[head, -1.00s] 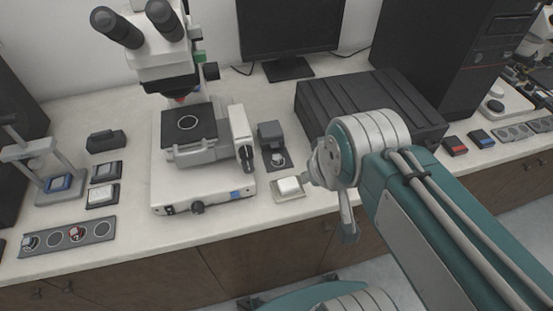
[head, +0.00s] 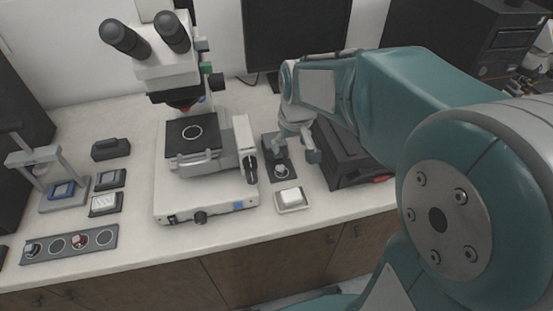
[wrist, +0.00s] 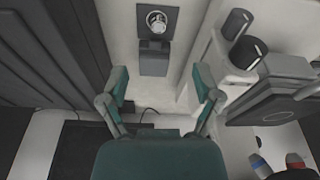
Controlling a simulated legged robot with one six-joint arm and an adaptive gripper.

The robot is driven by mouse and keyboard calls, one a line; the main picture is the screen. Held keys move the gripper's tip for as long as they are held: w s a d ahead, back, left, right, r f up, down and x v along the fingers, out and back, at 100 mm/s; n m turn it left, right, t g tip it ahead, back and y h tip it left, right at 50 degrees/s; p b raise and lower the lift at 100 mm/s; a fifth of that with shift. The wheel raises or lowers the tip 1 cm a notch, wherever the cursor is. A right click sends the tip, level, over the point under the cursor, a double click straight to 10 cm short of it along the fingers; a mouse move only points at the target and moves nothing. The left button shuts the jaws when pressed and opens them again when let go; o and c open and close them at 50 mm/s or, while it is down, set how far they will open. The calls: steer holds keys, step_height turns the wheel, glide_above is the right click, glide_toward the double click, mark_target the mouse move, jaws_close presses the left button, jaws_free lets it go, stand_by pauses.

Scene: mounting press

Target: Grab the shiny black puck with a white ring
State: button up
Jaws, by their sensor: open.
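A small round puck with a pale ring and a shiny middle (head: 281,171) sits on a dark plate right of the microscope. It also shows at the top of the wrist view (wrist: 157,20); its body colour is hard to tell. A second dark round puck (head: 33,248) sits at the left end of the slotted strip, and a red and white one (head: 79,241) sits along it. My gripper (head: 297,153) is open above the dark plate, near the first puck and apart from it. Its two fingers show spread and empty in the wrist view (wrist: 160,83).
The microscope (head: 185,165) stands left of my gripper. A white block in a tray (head: 290,198) lies in front. A dark ribbed case (head: 345,160) stands close on the right. A dark block (wrist: 154,58) stands on the plate beside the puck.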

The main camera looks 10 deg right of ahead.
steer(key=g, duration=0.1)
glide_toward(280, 168)
steer(key=f, duration=0.6)
steer(key=w+f, duration=0.1)
steer(key=f, duration=0.2)
steer(key=shift+w+f, duration=0.1)
steer(key=shift+f, duration=0.15)
steer(key=c, duration=1.1)
steer(key=shift+r, duration=0.1)
steer(key=shift+r, duration=0.35)
step_height(280, 168, up, 2)
steer(key=shift+r, duration=0.1)
steer(key=s+r, duration=0.3)
steer(key=s, duration=0.1)
steer(key=s+r, duration=0.3)
steer(key=s, duration=0.2)
steer(key=s+r, duration=0.4)
steer(key=s, duration=0.1)
